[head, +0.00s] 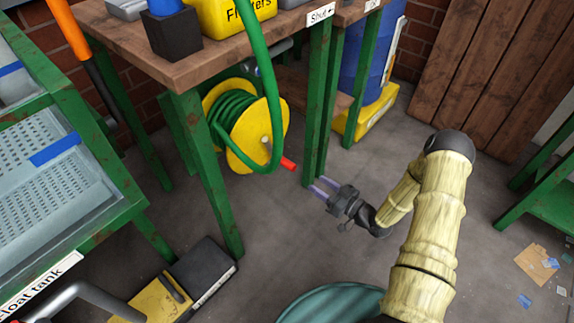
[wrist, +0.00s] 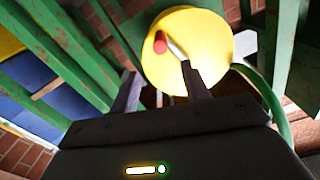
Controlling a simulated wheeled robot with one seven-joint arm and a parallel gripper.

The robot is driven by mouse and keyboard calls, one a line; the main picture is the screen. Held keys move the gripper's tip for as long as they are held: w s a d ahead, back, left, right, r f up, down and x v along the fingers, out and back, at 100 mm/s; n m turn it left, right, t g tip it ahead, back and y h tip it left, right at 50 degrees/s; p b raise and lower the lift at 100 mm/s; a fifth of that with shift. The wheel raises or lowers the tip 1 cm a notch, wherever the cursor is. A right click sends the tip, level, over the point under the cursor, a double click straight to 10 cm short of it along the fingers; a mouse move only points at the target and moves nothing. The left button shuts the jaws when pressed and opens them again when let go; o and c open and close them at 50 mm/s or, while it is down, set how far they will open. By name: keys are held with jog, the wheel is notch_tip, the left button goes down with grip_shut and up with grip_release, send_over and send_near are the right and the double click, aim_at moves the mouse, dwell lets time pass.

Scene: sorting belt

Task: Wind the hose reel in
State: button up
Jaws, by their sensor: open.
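The hose reel (head: 276,119) has yellow discs with green hose (head: 236,106) wound between them. It stands low beneath the wooden bench. A crank with a red grip (head: 288,163) sticks out from its near face. My gripper (head: 318,188) is open and empty, just right of and slightly below the red grip, with a gap between them. In the wrist view the yellow disc (wrist: 205,45) is ahead of my open gripper (wrist: 158,70). The red grip (wrist: 160,42) appears beyond the fingertips, between them in the picture. The far side of the reel is hidden.
Green bench legs (head: 318,100) stand close beside my gripper. A hose length (head: 262,60) hangs down in front of the reel. A blue barrel (head: 368,60) stands behind right. A black case (head: 200,270) lies on the floor at lower left.

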aim_at(287, 163)
jog(key=b+x, duration=0.5)
jog(key=x, duration=0.8)
jog(key=shift+w+a+f, duration=0.1)
jog(key=shift+f, duration=0.05)
jog(key=shift+w+a+b, duration=0.4)
jog(key=shift+a, duration=0.15)
grip_shut()
